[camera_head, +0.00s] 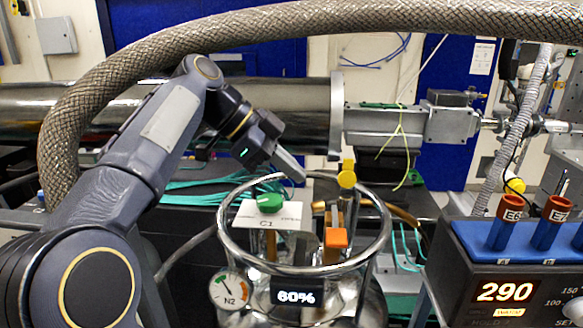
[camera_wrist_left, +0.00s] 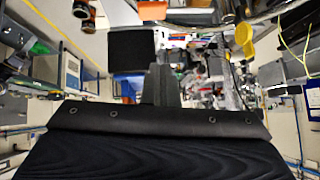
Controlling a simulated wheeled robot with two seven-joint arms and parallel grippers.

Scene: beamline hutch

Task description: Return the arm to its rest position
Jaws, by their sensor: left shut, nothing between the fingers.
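My left arm (camera_head: 150,150) comes in from the left and bends over at the top. The gripper is shut and empty. In the left wrist view its dark fingers (camera_wrist_left: 161,85) stand together in the middle. My right gripper is not in view.
The vessel holds a green-capped item (camera_head: 269,203), an orange-capped one (camera_head: 336,238) and a yellow-knobbed one (camera_head: 347,178). A braided hose (camera_head: 240,30) arches over the arm. A block with red-capped tubes (camera_head: 480,240) and a "290" display stands at right.

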